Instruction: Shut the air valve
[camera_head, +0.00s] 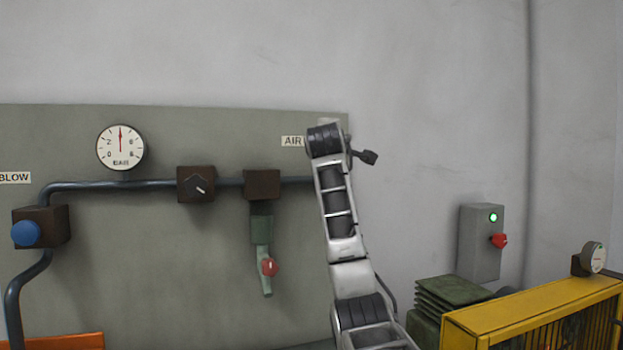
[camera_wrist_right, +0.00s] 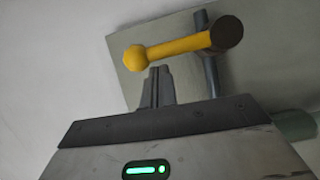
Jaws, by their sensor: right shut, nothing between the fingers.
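The air valve's yellow lever (camera_wrist_right: 180,47) with a round knob shows in the right wrist view. It runs from a dark round hub (camera_wrist_right: 227,34) to the knob at left, roughly crosswise to the grey pipe (camera_wrist_right: 211,75). My right gripper (camera_wrist_right: 158,72) is shut and empty. Its fingertips appear just below the lever in the picture, near the knob; I cannot tell whether they touch it. In the head view my right arm reaches up to the AIR label (camera_head: 292,141) and hides the valve and the gripper. My left gripper is not in view.
The panel (camera_head: 200,290) carries a pressure gauge (camera_head: 120,147), a dark knob box (camera_head: 196,184), a hanging unit with a red knob (camera_head: 269,267) and a blue knob (camera_head: 26,233). At right are a grey switch box (camera_head: 478,245) and a yellow guard (camera_head: 530,308).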

